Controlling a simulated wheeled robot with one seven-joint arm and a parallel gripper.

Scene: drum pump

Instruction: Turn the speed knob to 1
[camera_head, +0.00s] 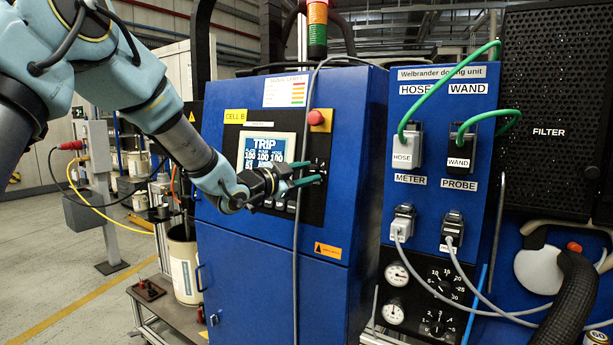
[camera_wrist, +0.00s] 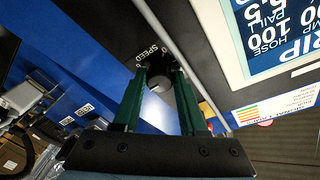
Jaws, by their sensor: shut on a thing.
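The black speed knob (camera_wrist: 158,72) sits on the dark control panel (camera_head: 257,197) of the blue cabinet, right of the screen in the head view. In the wrist view the word SPEED and a "0" mark show beside it; which number it points to I cannot tell. My gripper (camera_head: 308,173) is at the panel. In the wrist view its two green fingers (camera_wrist: 160,82) are closed on either side of the knob. In the head view the fingers and wrist largely hide the knob. The screen (camera_head: 266,151) reads TRIP.
A red stop button (camera_head: 320,120) is above the gripper. A grey cable (camera_head: 296,250) hangs down the cabinet front close to my fingers. On the right, the dosing unit (camera_head: 443,73) has green hoses and plugs. Open floor lies at the left.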

